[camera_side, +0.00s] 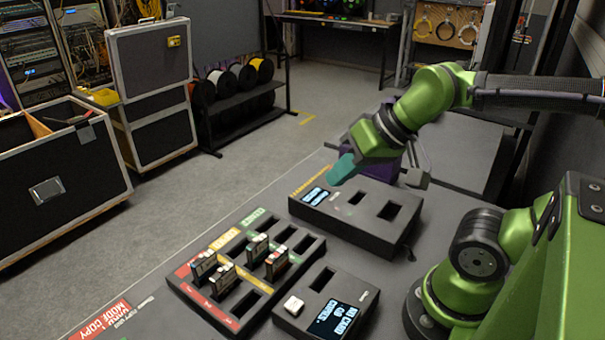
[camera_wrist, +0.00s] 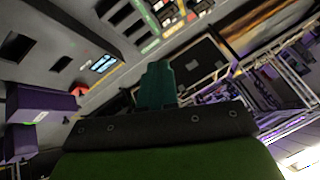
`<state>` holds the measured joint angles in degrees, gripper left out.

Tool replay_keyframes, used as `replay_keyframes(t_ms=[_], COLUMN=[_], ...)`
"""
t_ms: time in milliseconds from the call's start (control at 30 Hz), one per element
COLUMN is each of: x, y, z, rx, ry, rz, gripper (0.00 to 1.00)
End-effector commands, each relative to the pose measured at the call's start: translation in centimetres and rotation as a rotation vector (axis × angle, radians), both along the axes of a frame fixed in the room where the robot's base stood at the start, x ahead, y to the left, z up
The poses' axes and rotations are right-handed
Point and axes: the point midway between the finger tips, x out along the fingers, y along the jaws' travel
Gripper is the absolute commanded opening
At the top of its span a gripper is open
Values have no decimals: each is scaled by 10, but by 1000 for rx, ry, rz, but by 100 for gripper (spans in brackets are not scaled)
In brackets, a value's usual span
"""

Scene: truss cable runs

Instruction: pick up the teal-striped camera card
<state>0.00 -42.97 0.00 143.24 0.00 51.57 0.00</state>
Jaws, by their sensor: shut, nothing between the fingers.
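Several small dark camera cards with pale, coloured ends stand upright in slots of the black rack (camera_side: 218,311): two cards at the left (camera_side: 203,263) and (camera_side: 222,278), two nearer the middle (camera_side: 257,247) and (camera_side: 276,263). Their stripes are too small to tell which one is teal. My gripper (camera_side: 343,170) has teal fingers, shut and empty. It hangs above the far black reader box (camera_side: 325,212), well away from the cards. In the wrist view the teal fingers (camera_wrist: 157,84) are together, and the rack's cards show small and blurred at the top.
A purple box (camera_wrist: 40,106) stands near my gripper. The table left of the rack is clear, with a red label (camera_side: 103,318).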

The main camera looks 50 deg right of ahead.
Motion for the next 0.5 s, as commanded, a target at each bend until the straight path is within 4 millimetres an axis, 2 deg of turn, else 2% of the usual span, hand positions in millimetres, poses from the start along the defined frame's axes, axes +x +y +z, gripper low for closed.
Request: replay_keyframes(t_ms=[33, 67, 500], x=[0, 0, 0], y=[0, 0, 0], z=[0, 0, 0], rx=[0, 0, 0], ry=[0, 0, 0], rz=[0, 0, 0], gripper=[0, 5, 72])
